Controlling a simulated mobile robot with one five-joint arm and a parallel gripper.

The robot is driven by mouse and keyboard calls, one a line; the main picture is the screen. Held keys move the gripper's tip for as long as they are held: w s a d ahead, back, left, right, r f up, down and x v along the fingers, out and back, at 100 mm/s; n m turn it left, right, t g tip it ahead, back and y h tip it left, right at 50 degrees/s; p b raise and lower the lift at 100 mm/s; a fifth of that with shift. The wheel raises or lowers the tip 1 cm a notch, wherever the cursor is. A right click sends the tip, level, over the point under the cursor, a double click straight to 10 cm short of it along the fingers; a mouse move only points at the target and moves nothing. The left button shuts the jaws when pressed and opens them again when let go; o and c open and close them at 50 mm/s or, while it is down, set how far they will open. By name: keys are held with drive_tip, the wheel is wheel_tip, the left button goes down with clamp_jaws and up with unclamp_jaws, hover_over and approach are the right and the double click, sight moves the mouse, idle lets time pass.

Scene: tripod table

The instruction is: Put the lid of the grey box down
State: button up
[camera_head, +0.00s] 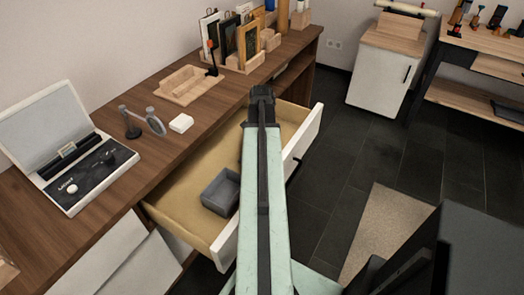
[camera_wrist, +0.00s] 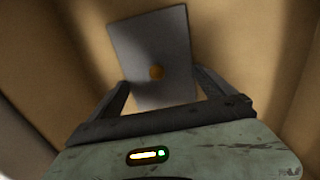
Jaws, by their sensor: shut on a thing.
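The grey box (camera_head: 221,192) stands without its lid in the front part of the open drawer (camera_head: 180,207). In the head view my gripper (camera_head: 262,92) is over the far part of the drawer, and my arm hides the lid.
The brown desk (camera_head: 160,160) carries an open case (camera_head: 75,165), a magnifier stand (camera_head: 130,122), a small white block (camera_head: 181,123), a wooden tray (camera_head: 190,84) and a file rack. The drawer's white front (camera_head: 310,135) borders open dark floor. A white cabinet (camera_head: 380,80) stands farther back.

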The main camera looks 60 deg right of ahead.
drive_tip(key=o, duration=1)
wheel_tip(320, 180, up, 12)
drive_tip(key=p, duration=1.2)
drive_tip(key=shift+r, duration=0.15)
